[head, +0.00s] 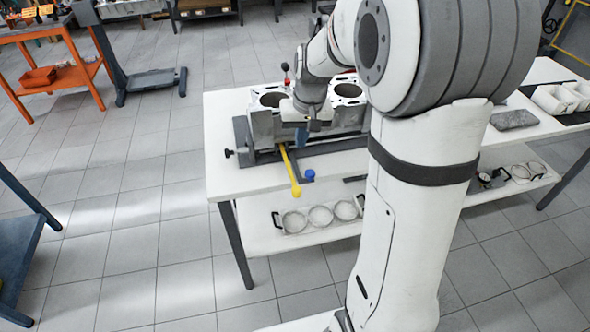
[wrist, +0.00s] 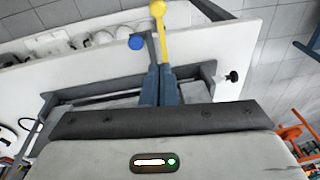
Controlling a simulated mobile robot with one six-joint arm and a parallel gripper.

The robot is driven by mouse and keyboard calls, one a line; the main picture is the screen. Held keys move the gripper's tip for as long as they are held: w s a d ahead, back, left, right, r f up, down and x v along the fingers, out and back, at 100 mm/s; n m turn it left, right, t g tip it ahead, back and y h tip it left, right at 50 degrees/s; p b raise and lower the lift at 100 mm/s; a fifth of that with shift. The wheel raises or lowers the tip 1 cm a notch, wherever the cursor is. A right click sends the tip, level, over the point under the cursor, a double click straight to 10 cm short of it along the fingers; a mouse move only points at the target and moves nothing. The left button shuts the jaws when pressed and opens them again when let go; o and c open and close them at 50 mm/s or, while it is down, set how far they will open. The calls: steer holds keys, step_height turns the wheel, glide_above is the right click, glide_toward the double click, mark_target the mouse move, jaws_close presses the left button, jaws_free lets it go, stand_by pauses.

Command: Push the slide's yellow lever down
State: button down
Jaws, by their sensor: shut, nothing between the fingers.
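The yellow lever (head: 290,172) sticks out from the front of the slide fixture (head: 241,140) on the white bench, its rounded end over the bench's front edge. In the wrist view the yellow lever (wrist: 162,32) runs up from near my fingertips to its round knob at the top. A blue knob (head: 309,174) on a grey arm sits just right of the lever; it is left of it in the wrist view (wrist: 137,42). My gripper (head: 301,136) points down by the lever's inner end, fingers shut and empty (wrist: 159,70). I cannot tell whether the fingers touch the lever.
An engine block with open bores (head: 271,98) stands behind the fixture, close around my gripper. A black knob (head: 229,153) sticks out at the fixture's left. The lower shelf (head: 262,241) holds a tray of rings (head: 320,215). White bins (head: 550,99) stand at right.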

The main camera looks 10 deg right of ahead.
stand_by(0.3)
glide_above(295, 186)
steer(key=f, duration=0.8)
steer(key=f+p, duration=0.1)
steer(key=f, duration=0.3)
steer(key=shift+w+d, duration=0.15)
steer(key=shift+d, duration=0.15)
steer(key=shift+s+f, duration=0.4)
steer(key=shift+f, duration=0.1)
steer(key=shift+a, duration=0.1)
